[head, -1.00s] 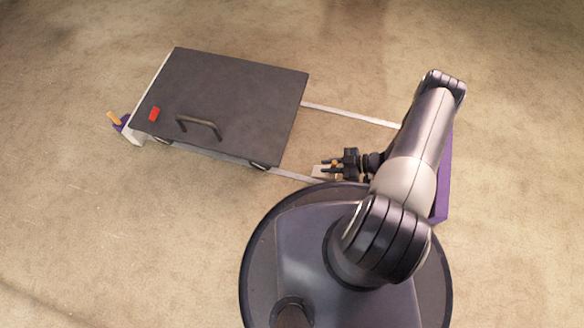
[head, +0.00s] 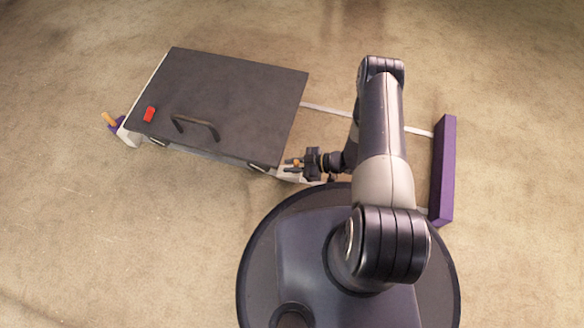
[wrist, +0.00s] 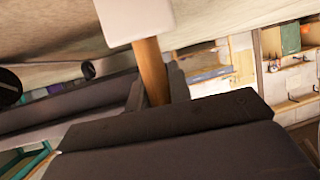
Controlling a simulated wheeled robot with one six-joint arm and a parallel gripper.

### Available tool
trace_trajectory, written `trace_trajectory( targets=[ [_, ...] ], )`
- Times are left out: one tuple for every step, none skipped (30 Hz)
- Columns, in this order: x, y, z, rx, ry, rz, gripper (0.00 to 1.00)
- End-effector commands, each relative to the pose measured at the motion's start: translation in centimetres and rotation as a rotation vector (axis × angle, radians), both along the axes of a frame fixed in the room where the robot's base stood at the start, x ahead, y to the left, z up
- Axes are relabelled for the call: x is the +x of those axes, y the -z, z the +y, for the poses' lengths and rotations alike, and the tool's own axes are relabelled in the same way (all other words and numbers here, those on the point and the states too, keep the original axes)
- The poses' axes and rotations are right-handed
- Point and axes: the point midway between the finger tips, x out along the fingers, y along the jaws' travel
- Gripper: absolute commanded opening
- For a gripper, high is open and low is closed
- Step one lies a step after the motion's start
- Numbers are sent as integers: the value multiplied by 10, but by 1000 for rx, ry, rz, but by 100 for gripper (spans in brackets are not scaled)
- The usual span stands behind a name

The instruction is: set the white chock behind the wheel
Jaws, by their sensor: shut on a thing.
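The white chock shows at the top of the wrist view (wrist: 134,20), with its wooden orange peg running down between my fingers. My gripper (wrist: 156,88) is shut on that peg. In the head view my gripper (head: 293,163) points left, with the pale chock (head: 290,174) at its fingertips, partly hidden. The near right wheel (head: 258,167) of the dark cart (head: 225,95) is just left of the chock, with a small gap. I cannot tell whether the chock touches the floor or the rail.
Two pale rails (head: 330,109) run from under the cart to a purple bar (head: 443,170) at the right. The cart has a handle (head: 196,127) and red block (head: 149,114). Open floor surrounds it.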

Motion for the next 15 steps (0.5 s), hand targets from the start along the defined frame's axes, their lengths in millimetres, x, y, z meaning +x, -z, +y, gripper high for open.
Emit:
trace_trajectory(
  targets=[
    [0, 13, 0, 1, 0, -1, 0],
    [0, 15, 0, 1, 0, -1, 0],
    [0, 16, 0, 1, 0, -1, 0],
    [0, 17, 0, 1, 0, -1, 0],
    [0, 16, 0, 1, 0, -1, 0],
    [1, 15, 0, 1, 0, -1, 0],
    [1, 15, 0, 1, 0, -1, 0],
    [1, 15, 0, 1, 0, -1, 0],
    [0, 15, 0, 1, 0, -1, 0],
    [0, 15, 0, 1, 0, -1, 0],
    [0, 15, 0, 1, 0, -1, 0],
    [0, 16, 0, 1, 0, 0, 0],
    [0, 16, 0, 1, 0, 0, 0],
    [0, 18, 0, 1, 0, 0, 0],
    [0, 18, 0, 0, 0, 0, 20]
  ],
)
